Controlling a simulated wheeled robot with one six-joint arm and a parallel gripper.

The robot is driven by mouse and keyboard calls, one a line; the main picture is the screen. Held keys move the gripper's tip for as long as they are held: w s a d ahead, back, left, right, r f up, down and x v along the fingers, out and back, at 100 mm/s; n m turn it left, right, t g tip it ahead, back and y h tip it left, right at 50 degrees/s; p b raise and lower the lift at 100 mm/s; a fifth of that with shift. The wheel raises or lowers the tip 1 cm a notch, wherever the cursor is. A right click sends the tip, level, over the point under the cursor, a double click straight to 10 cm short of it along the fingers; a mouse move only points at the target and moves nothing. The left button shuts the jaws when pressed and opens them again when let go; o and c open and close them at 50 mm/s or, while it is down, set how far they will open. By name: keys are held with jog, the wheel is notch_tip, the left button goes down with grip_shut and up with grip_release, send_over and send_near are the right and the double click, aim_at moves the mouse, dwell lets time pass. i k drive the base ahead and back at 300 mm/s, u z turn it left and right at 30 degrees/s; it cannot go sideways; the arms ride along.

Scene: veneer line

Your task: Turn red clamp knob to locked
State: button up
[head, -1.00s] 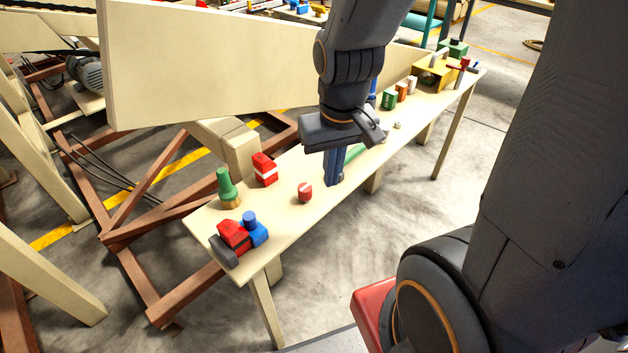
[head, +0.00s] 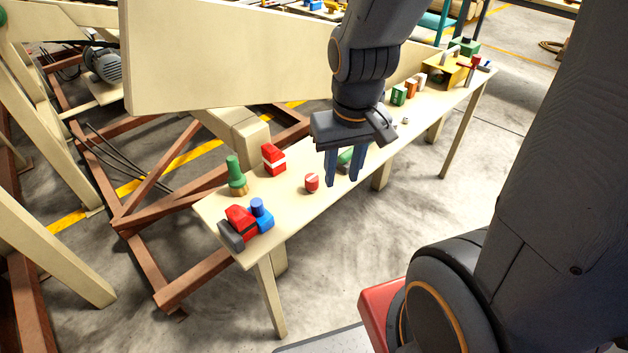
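A small round red knob (head: 312,183) with a pale mark on its top sits on the long pale bench (head: 288,207), near the front edge. I take it to be the red clamp knob; the picture is too small to read its setting. My gripper (head: 343,184) is above the bench, just right of the knob and apart from it. A green item on the bench is partly hidden behind the fingers.
A red block with a white band (head: 273,159) and a green peg-like piece (head: 236,175) stand left of the knob. A red and dark piece (head: 240,222) and a blue piece (head: 262,217) sit at the near end. A large pale panel (head: 220,60) rises behind the bench.

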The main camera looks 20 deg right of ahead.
aim_at(311, 179)
jog(key=k, duration=1.5)
jog(key=u, duration=0.7)
jog(key=i, duration=1.7)
jog(key=z, duration=1.3)
